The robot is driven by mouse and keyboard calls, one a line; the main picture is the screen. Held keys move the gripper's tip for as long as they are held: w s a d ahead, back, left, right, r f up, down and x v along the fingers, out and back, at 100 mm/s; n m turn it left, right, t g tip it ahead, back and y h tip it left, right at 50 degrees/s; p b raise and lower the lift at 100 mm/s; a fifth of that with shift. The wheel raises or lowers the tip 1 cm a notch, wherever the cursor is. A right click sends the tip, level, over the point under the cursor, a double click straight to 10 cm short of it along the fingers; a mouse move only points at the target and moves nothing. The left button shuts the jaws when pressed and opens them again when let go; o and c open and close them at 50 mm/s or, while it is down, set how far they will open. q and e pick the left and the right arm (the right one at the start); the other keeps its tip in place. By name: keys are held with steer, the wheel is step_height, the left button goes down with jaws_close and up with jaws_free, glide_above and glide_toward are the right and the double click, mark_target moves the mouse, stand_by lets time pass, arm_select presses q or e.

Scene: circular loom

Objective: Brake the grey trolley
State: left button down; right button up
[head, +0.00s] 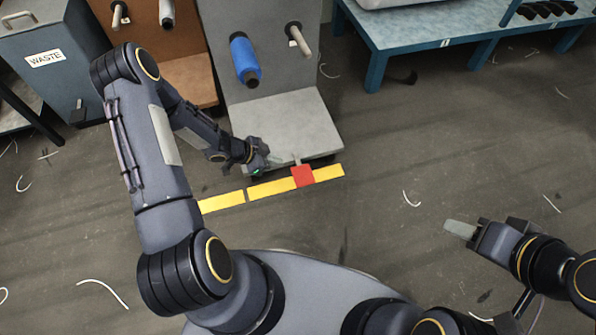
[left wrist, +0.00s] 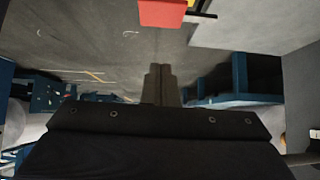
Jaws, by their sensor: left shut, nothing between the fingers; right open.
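The grey trolley (head: 290,125) stands at the top centre of the head view, with a low flat deck and an upright panel. A red pedal (head: 302,176) sticks out at its front edge, over a yellow floor strip. The pedal also shows at the top of the left wrist view (left wrist: 162,12). My left gripper (head: 273,160) is shut and empty, at the deck's front edge, left of the pedal and apart from it. Its closed fingers show in the left wrist view (left wrist: 160,84). My right gripper (head: 461,229) is open and empty over bare floor at the right.
A blue spool (head: 244,60) and a bare peg (head: 298,39) are on the trolley's panel. A brown trolley (head: 188,80) and a waste bin (head: 50,70) stand left. A blue table (head: 440,28) stands at the upper right. The floor at right is open, with scattered thread scraps.

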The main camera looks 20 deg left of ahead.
arm_select(q)
steer(key=b, duration=0.5)
glide_above(305, 174)
steer(key=s+a, duration=0.2)
steer(key=a, duration=0.1)
steer(key=f, duration=0.7)
steer(key=shift+d+f, duration=0.1)
steer(key=shift+d, duration=0.15)
step_height(305, 174, down, 2)
steer(key=shift+w+f+b, duration=0.15)
steer(key=shift+f+b, duration=0.1)
steer(key=shift+b, duration=0.4)
steer(key=shift+f+b, duration=0.3)
steer(key=shift+f, duration=0.35)
